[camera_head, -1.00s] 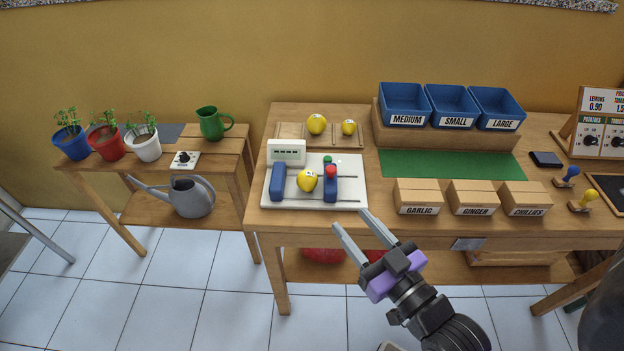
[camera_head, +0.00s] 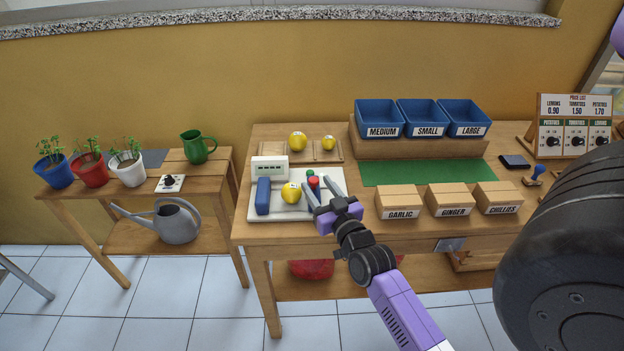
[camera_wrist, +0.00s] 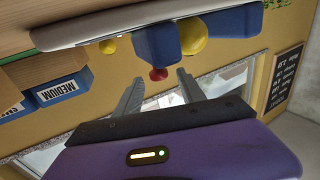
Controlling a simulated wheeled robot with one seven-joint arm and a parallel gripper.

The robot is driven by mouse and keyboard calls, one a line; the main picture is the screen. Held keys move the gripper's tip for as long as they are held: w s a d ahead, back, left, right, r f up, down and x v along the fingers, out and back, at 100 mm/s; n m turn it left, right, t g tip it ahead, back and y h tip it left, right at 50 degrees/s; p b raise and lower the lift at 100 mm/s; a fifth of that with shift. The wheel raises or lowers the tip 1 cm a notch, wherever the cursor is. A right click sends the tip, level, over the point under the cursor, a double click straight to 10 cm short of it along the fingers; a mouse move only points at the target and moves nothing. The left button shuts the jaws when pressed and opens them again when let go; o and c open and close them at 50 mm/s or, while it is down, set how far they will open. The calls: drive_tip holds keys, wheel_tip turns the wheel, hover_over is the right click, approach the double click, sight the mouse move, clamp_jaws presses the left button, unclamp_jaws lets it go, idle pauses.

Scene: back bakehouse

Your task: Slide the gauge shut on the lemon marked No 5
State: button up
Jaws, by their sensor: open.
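The gauge is a white board (camera_head: 285,213) with a display box (camera_head: 269,168) and two blue jaws. The left blue jaw (camera_head: 263,196) stands apart from the yellow lemon (camera_head: 291,193); its mark is too small to read. The sliding blue jaw (camera_wrist: 158,42), with a red knob (camera_head: 313,181), is right of the lemon. In the head view my gripper partly hides this jaw; I cannot tell whether it touches the lemon. My gripper (camera_head: 316,184) is open and empty at the knob. In the wrist view, the knob (camera_wrist: 158,74) appears between the finger tips, just beyond them.
Two lemons (camera_head: 298,141) (camera_head: 328,142) rest on a wooden rack behind the gauge. Garlic, ginger and chillies boxes (camera_head: 400,203) stand to the right, with blue bins (camera_head: 380,118) behind. The green mat (camera_head: 420,172) is bare.

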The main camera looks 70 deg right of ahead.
sight(316, 183)
drive_tip(key=shift+x, duration=1.65)
